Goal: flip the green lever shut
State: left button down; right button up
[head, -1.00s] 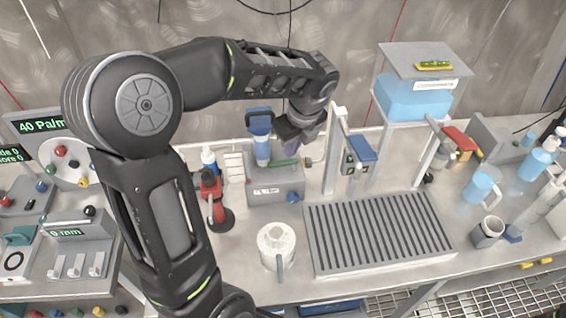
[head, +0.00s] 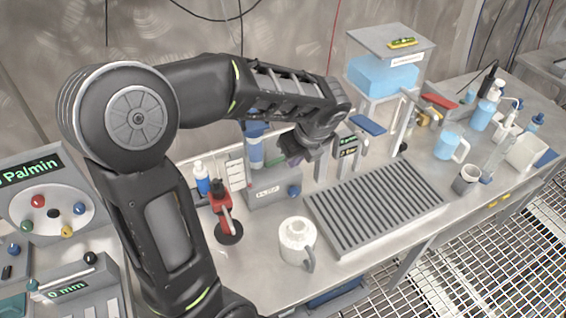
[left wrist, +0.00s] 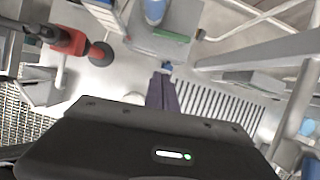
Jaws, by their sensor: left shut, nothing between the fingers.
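A green lever (left wrist: 172,36) shows in the left wrist view as a short green bar on a grey box (left wrist: 150,45). In the head view this box (head: 262,198) stands behind the white mug, and my gripper largely hides the lever there. My left gripper (head: 296,158) is over the back right of the box. Its purple fingers (left wrist: 162,92) are shut and empty in the left wrist view, with the lever beyond their tips and apart from them in the picture. I cannot tell the exact gap. My right gripper is not in view.
A blue-topped clear cylinder (head: 255,150) rises from the box, close to my gripper. A red tool (head: 222,205) and white mug (head: 297,241) stand nearby. A ribbed drain tray (head: 375,210) lies right. A water tank (head: 385,75) stands behind.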

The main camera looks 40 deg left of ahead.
pick_arm(q)
jog(key=shift+w+a+f+b, duration=0.5)
jog(key=shift+a+f+b, duration=0.75)
jog(key=shift+f, duration=0.3)
jog(key=shift+w+a+f+b, duration=0.45)
jog(key=shift+a+f+b, duration=0.75)
jog(key=shift+f, duration=0.3)
jog(key=shift+w+a+f+b, duration=0.5)
jog(key=shift+a+f+b, duration=0.7)
jog(key=shift+f, duration=0.35)
